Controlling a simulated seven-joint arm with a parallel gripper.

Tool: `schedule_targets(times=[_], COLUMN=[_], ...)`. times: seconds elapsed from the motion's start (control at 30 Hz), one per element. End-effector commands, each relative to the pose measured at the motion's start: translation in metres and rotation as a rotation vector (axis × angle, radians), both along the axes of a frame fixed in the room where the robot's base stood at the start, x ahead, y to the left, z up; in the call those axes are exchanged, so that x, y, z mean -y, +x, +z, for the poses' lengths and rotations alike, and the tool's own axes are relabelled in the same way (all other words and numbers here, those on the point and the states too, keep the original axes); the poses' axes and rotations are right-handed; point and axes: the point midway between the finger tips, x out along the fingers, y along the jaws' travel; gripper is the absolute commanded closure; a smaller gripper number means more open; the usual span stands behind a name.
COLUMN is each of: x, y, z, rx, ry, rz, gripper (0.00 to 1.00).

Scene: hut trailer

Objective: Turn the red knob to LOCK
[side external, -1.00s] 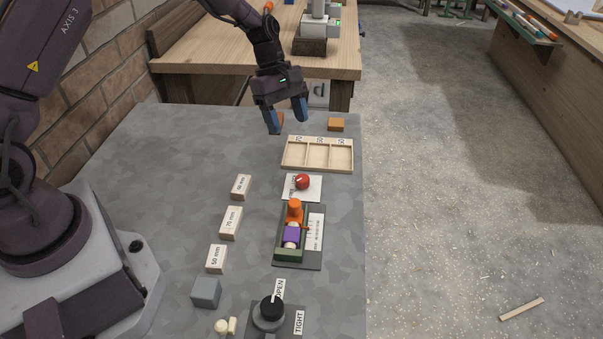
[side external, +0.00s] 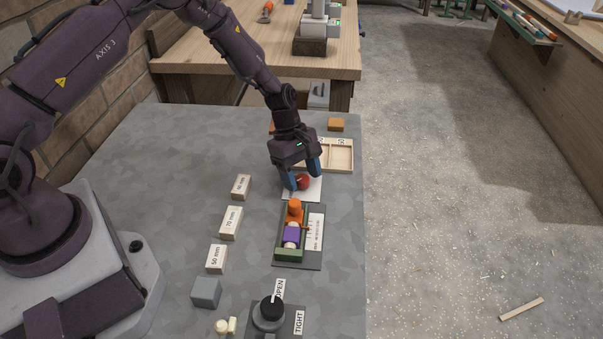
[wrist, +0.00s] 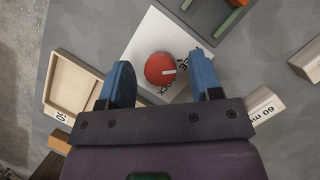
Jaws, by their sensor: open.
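The red knob (side external: 303,181) sits on a white label plate (side external: 316,190) on the grey table. In the wrist view the fingers of my gripper (wrist: 161,72) are on either side of the knob, with visible gaps. I cannot tell whether the fingertips are at the knob's height.
A wooden three-part tray (side external: 342,156) lies just behind. A green fixture with an orange and a purple part (side external: 291,235) stands in front. Labelled wooden blocks (side external: 231,223) line the left. A black dial (side external: 270,311) is at the near edge.

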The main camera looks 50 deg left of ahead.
Motion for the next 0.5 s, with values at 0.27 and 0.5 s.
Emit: schedule_targets(times=[0.27, 0.5], x=[0.0004, 0.0003], y=[0.0001, 0.0000], z=[-0.0008, -0.0006], rx=[0.000, 0.000], ry=[0.000, 0.000], rz=[0.000, 0.000], gripper=[0.46, 0.91])
